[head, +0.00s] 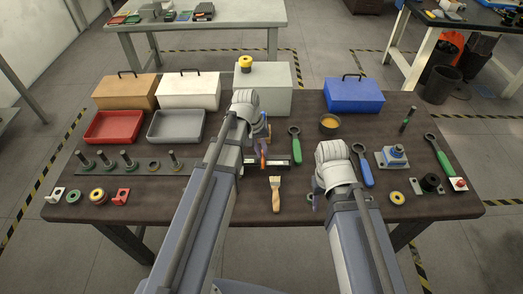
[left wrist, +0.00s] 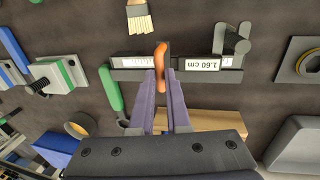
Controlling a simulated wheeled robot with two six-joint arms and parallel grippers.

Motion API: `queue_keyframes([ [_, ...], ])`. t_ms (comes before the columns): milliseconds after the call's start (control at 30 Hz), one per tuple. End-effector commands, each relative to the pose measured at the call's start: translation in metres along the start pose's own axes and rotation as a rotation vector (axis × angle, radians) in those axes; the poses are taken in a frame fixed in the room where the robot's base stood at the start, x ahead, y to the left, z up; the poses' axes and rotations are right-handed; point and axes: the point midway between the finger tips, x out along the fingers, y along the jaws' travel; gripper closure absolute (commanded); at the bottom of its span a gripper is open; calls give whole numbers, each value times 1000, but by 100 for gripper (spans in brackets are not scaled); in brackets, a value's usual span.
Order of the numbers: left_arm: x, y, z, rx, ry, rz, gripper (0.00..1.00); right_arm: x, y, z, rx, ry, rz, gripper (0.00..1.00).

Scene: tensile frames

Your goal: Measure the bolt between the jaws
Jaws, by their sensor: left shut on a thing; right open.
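The caliper (left wrist: 135,75) lies flat on the table, a dark bar with an orange handle (left wrist: 160,66) and a label reading 1.60 cm. In the head view the orange handle (head: 263,160) shows just below my left gripper (head: 262,145). My left gripper's purple fingers (left wrist: 162,82) are shut on the handle. A grey piece with a rounded end (left wrist: 243,46) sits beside the upright jaw at one end of the bar; I cannot tell whether it is a bolt. Several bolts (head: 128,160) stand in a strip at the left. My right gripper (head: 318,190) is open, mostly hidden beneath its wrist.
A brush (head: 276,193) lies in front of the caliper. A green wrench (head: 295,145) and a blue wrench (head: 362,166) lie to its right. Boxes, including a blue one (head: 353,95), and a red tray (head: 113,127) line the back. A cup (head: 329,124) stands nearby.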

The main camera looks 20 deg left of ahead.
Motion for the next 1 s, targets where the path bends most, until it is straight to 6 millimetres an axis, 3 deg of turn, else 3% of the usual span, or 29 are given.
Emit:
queue_keyframes([
  [467,0,0,0,0,0,0,100,0,0,0,0,0,0,50],
  [700,5,23,0,3,-1,0,100,0,0,0,0,0,0,50],
  [967,5,24,0,0,0,0,100,0,0,0,0,0,0,50],
  [1000,5,24,0,0,0,0,81,0,0,0,0,0,0,50],
])
